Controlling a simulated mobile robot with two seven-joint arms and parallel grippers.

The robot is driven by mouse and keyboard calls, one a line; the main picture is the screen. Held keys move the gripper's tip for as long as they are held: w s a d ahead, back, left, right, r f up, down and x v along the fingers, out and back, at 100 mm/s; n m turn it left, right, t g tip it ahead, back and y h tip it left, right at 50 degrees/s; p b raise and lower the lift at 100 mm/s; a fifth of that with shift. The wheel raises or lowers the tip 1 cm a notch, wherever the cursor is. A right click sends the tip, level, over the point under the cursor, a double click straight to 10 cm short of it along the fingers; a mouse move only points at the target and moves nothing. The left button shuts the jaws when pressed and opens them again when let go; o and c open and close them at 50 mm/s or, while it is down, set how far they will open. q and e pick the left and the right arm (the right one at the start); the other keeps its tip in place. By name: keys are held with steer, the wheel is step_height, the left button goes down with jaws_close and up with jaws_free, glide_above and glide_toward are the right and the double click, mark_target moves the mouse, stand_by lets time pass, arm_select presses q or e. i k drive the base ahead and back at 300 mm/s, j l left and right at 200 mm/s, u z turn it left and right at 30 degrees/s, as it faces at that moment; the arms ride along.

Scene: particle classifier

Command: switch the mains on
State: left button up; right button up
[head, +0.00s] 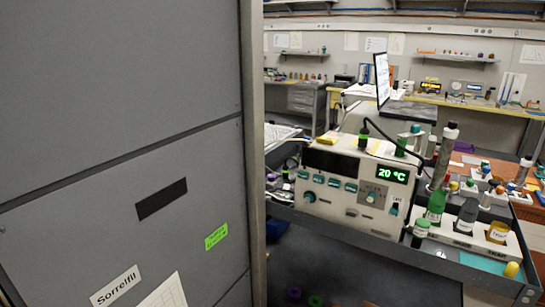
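A beige instrument box (335,212) stands on a dark grey cart, right of the picture's middle. Its left display (330,162) is dark, while its small right display (392,174) shows "20 °C" in lit green. A row of teal buttons (335,183) runs below the dark display, with a dark round knob (309,196) at lower left. A dial (370,197) sits on a grey panel at right. A small teal switch-like part (394,210) is at the right edge; its label is too small to read. Neither of my grippers is in view.
A large grey cabinet (120,130) fills the left side close by. Right of the instrument, a rack (470,241) holds bottles beside the cart's raised rim (475,277). A monitor (382,80) stands behind. Workbenches line the back wall.

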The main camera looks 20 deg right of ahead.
mark_target(393, 210)
steer(key=z, duration=1.4)
